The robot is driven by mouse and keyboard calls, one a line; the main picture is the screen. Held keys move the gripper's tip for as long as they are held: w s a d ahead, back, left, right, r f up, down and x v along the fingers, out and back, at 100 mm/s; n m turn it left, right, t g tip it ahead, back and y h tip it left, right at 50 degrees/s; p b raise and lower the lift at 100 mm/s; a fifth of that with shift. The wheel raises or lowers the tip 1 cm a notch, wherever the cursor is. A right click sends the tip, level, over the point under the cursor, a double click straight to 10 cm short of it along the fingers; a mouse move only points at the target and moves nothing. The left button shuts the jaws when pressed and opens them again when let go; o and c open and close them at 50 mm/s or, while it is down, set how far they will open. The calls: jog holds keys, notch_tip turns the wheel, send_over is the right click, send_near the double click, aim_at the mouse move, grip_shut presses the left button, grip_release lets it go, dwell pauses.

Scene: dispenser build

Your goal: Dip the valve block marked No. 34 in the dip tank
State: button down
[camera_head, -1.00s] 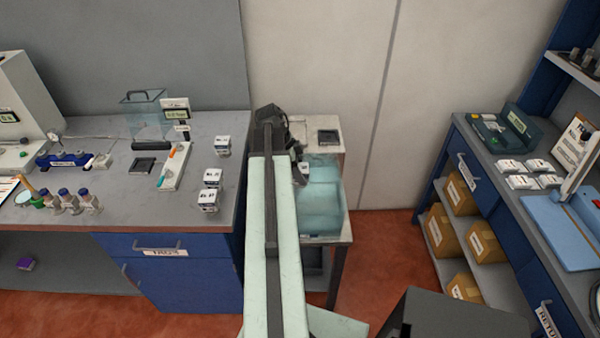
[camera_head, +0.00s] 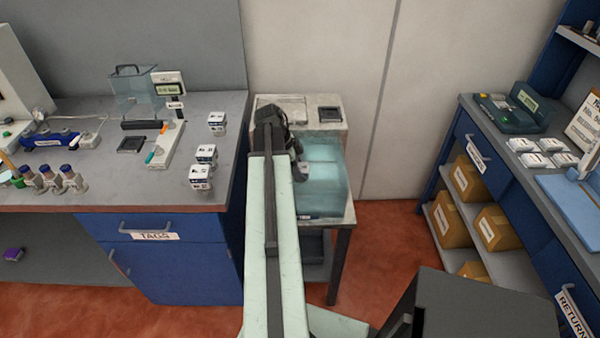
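The dip tank (camera_head: 325,184), a clear box with pale blue liquid, stands on a small side table. My gripper (camera_head: 299,172) is at the tank's left side, partly hidden behind my arm; I cannot tell whether it is inside the tank or above it. Its fingers are too small and dark to show whether they are open or hold anything. Three white blocks with dark markings sit on the left bench: a far one (camera_head: 217,123), a middle one (camera_head: 206,154) and a near one (camera_head: 200,177). Their numbers are not readable, so No. 34 cannot be picked out.
The grey-topped left bench (camera_head: 190,202) holds a clear lidded box (camera_head: 135,92), a display stand and several bottles. The small table (camera_head: 340,212) has a dark square tray (camera_head: 329,115) at its back. A blue right bench (camera_head: 470,140) holds white blocks. Red floor lies between.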

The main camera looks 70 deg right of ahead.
jog(key=shift+f+b, duration=1.6)
jog(key=shift+f, duration=0.4)
jog(key=shift+f+b, duration=0.55)
jog(key=c, duration=0.5)
grip_release()
jog(key=p+v, duration=0.7)
jog(key=shift+r, duration=0.2)
jog(key=shift+w+r, duration=0.15)
jog(key=shift+r, duration=0.05)
